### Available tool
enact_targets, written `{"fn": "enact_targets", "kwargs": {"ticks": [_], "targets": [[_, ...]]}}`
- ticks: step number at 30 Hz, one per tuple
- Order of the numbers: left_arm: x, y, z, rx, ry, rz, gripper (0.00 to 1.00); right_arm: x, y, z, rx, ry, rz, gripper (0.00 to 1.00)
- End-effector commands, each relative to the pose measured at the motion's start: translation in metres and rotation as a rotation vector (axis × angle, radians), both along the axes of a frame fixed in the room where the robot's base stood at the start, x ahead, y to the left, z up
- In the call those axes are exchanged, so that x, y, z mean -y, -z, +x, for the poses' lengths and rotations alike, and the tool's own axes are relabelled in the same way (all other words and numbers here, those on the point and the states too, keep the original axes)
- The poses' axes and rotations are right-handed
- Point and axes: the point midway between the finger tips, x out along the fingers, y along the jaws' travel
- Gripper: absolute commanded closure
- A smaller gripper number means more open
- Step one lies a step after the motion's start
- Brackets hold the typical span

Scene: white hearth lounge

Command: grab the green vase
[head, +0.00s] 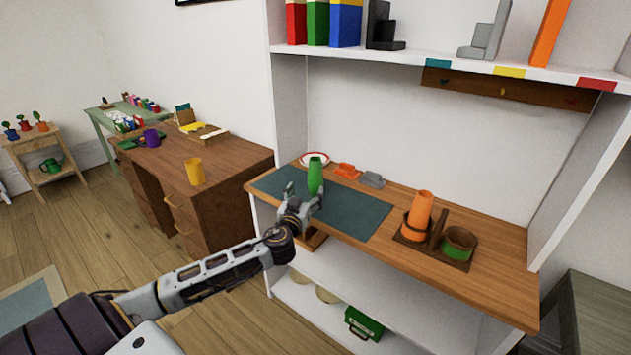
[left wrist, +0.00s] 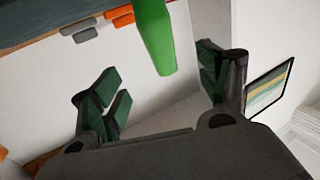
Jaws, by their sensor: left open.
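The green vase (head: 315,176) stands upright on the wooden shelf top, on a dark teal mat (head: 352,211). My left gripper (head: 303,194) is open just in front of the vase in the head view. In the left wrist view the vase (left wrist: 155,35) shows between the spread fingers of the gripper (left wrist: 165,85), beyond their tips. I see no contact between fingers and vase. My right gripper is not in view.
Behind the vase are a white plate (head: 314,159), an orange piece (head: 347,171) and a grey piece (head: 373,180). A shelf (head: 420,63) hangs above.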

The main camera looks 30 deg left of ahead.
Motion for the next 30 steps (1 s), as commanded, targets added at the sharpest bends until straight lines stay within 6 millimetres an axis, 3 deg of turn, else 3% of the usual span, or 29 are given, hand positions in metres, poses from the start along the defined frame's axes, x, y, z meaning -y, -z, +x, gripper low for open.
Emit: {"fn": "enact_targets", "kwargs": {"ticks": [8, 30], "targets": [[-0.002, -0.001, 0.007, 0.002, 0.000, 0.001, 0.24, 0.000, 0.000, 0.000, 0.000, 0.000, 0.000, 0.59], [-0.017, 0.000, 0.051, 0.001, 0.000, 0.000, 0.24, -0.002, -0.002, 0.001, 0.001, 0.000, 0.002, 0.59]]}}
